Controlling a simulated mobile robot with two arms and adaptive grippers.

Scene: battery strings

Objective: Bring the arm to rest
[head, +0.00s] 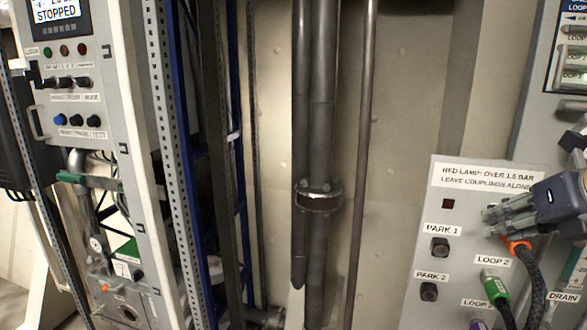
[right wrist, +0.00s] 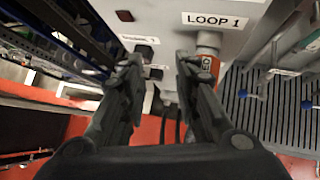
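My right gripper (head: 489,221) comes in from the right in the head view, in front of the grey coupling panel (head: 440,205). Its two fingers are apart, and the right wrist view shows an empty gap between the fingertips (right wrist: 158,62). An orange coupling (head: 517,246) with a dark hose sits just below the gripper in the head view. In the right wrist view the orange coupling (right wrist: 207,66) is under the LOOP 1 label, beyond the right finger and outside the gap. My left gripper is in neither view.
A green coupling (head: 495,288) is at LOOP 2, with a purple one (head: 477,325) at the bottom edge. Dark park ports (head: 440,247) stick out left of them. A control cabinet (head: 75,90) reading STOPPED stands at left; vertical pipes (head: 320,120) run mid-view.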

